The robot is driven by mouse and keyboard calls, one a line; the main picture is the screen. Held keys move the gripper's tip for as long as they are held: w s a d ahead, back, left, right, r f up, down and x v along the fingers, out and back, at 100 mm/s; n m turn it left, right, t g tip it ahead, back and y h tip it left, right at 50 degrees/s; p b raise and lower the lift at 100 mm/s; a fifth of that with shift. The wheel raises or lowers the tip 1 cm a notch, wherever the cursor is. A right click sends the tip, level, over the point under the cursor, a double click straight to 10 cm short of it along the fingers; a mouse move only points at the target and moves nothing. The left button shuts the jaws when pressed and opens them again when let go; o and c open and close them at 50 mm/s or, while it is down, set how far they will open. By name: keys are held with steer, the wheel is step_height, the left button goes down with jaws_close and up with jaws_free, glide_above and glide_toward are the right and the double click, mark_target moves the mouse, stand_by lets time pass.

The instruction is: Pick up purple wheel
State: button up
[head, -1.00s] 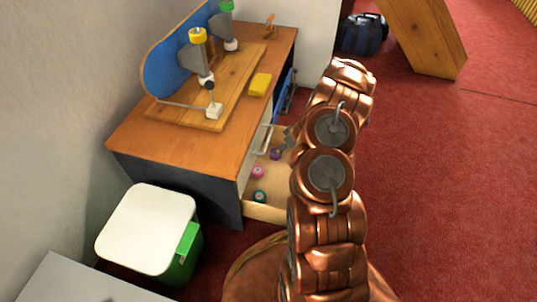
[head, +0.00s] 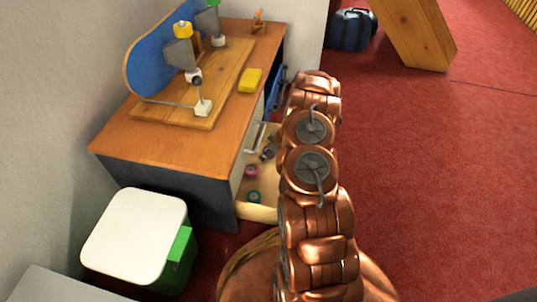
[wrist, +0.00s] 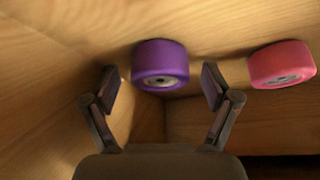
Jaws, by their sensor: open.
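The purple wheel (wrist: 160,64) lies in the open wooden drawer, and in the wrist view it shows just beyond and between my gripper's fingertips. My gripper (wrist: 160,86) is open, with one finger on each side of the wheel's line and nothing held. I cannot tell whether a finger touches the wheel. In the head view the purple wheel (head: 268,153) is small and partly covered by my gripper, and my arm hides much of the drawer.
A pink wheel (wrist: 282,64) lies to the right in the wrist view. The drawer (head: 256,212) also holds a teal wheel (head: 253,197). The drawer walls are close around my gripper. The bench top (head: 215,142) is above left, and a white-lidded bin (head: 135,235) stands in front.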

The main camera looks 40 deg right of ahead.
steer(key=shift+c, duration=0.2)
steer(key=c, duration=1.2)
